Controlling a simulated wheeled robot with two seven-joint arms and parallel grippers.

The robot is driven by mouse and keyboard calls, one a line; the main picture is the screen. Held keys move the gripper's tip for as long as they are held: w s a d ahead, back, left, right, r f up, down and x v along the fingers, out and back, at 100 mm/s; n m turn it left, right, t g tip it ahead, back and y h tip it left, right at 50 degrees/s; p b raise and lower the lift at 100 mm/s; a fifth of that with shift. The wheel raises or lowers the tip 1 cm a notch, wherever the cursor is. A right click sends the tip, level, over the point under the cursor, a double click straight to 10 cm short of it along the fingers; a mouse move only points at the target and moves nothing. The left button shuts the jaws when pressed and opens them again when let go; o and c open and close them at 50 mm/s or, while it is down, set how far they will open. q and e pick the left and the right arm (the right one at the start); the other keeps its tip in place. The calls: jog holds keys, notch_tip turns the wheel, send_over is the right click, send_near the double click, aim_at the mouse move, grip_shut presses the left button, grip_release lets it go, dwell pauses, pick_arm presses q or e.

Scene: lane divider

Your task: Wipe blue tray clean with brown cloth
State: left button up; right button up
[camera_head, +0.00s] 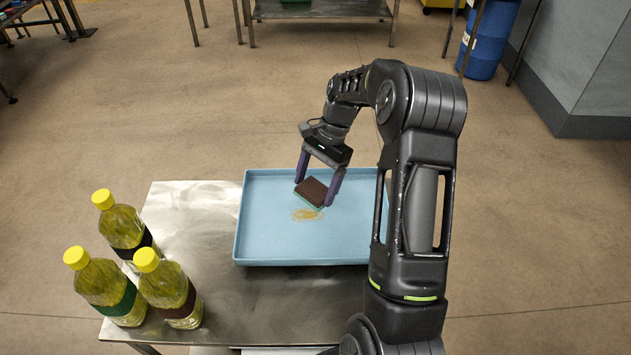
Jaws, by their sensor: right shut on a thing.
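The blue tray (270,245) lies flat on the metal table, with a low rim. A yellow-brown stain (306,215) shows on its floor near the middle. My right gripper (315,193) is over the tray, shut on the brown cloth (313,190), a small flat block-like piece with a greenish lower edge. The cloth is just behind the stain and partly over it; I cannot tell whether it touches the tray. My right arm hides the tray's right side. My left gripper is not in view.
Three bottles with yellow caps, one at the back (122,225), one at the left (105,288) and one at the right (172,290), stand on the table (200,205) left of the tray. Bare metal lies in front of the tray. A blue barrel (487,42) stands far off on the floor.

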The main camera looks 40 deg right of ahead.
jog(key=shift+f+b, duration=1.2)
jog(key=shift+f, duration=0.4)
notch_tip(320, 180, down, 5)
jog(key=b, duration=0.3)
jog(key=shift+w+a+r, duration=0.1)
jog(key=shift+w+r, duration=0.05)
jog(key=shift+r, duration=0.05)
jog(key=shift+c, duration=0.7)
jog(key=w+a, duration=0.2)
jog(key=shift+a+f, duration=0.2)
jog(key=shift+a, duration=0.1)
jog(key=shift+w, duration=0.1)
jog(key=shift+s+d, duration=1.15)
jog(key=shift+d, duration=0.15)
jog(key=shift+s+d+r+p, duration=0.1)
jog(key=shift+d+r+p, duration=0.05)
jog(key=shift+r+p, duration=0.2)
notch_tip(320, 180, up, 2)
jog(key=shift+d+p, duration=0.1)
jog(key=shift+p, duration=0.2)
jog(key=shift+a+r+p, duration=0.2)
jog(key=shift+r+p, duration=0.35)
jog(key=shift+r, duration=0.15)
notch_tip(320, 180, up, 2)
jog(key=shift+d+r+p, duration=0.1)
jog(key=shift+p, duration=0.7)
jog(key=shift+r+p, duration=0.7)
jog(key=shift+r, duration=0.25)
